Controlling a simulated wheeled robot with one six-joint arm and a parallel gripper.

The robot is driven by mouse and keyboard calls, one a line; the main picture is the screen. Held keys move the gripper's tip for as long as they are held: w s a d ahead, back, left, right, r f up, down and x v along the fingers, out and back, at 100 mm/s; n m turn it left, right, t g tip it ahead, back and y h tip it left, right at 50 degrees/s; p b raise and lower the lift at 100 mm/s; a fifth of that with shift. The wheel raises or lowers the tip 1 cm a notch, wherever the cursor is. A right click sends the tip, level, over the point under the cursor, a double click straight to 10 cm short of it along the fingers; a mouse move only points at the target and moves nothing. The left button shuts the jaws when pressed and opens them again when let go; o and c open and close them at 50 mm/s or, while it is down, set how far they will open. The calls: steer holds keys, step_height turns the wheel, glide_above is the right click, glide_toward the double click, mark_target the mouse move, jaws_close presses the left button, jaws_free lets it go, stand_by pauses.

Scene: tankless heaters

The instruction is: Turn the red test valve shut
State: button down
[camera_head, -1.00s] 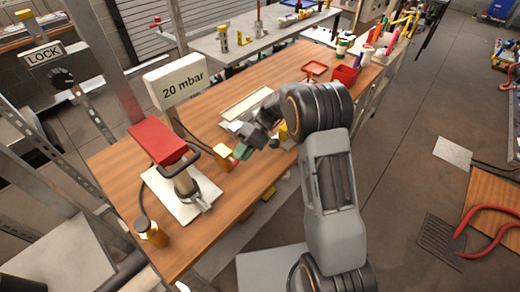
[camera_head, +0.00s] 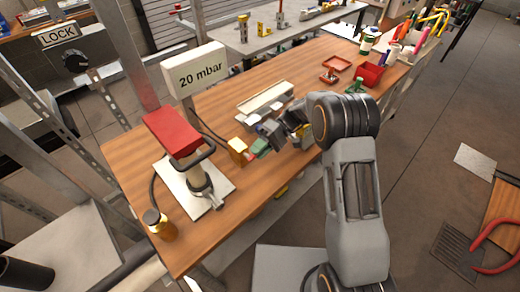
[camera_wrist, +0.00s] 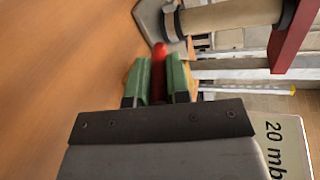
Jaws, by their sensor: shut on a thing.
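The red test valve handle (camera_wrist: 159,60) shows in the wrist view as a blurred red bar between the two green finger pads of my gripper (camera_wrist: 160,82). My gripper is shut on it. Brass-yellow parts of the valve show just behind the pads. In the head view my gripper (camera_head: 260,147) is at the brass valve body (camera_head: 238,151), low over the wooden bench. Only a small bit of red shows there, and the fingers hide the rest. How far the handle is turned cannot be told.
A red-topped pump (camera_head: 172,131) with a dark loop handle stands on a white plate left of my gripper. A "20 mbar" sign (camera_head: 198,70) stands behind it. A brass fitting (camera_head: 158,224) is at the bench's near left. A pale tray (camera_head: 265,102) lies beyond my gripper.

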steer(key=c, duration=1.1)
jaws_free()
steer(key=shift+w, duration=0.15)
steer(key=p+v, duration=0.6)
steer(key=v, duration=0.7)
steer(key=shift+d+r, duration=0.2)
steer(key=shift+w+d+f, duration=0.1)
steer(key=shift+c, duration=0.4)
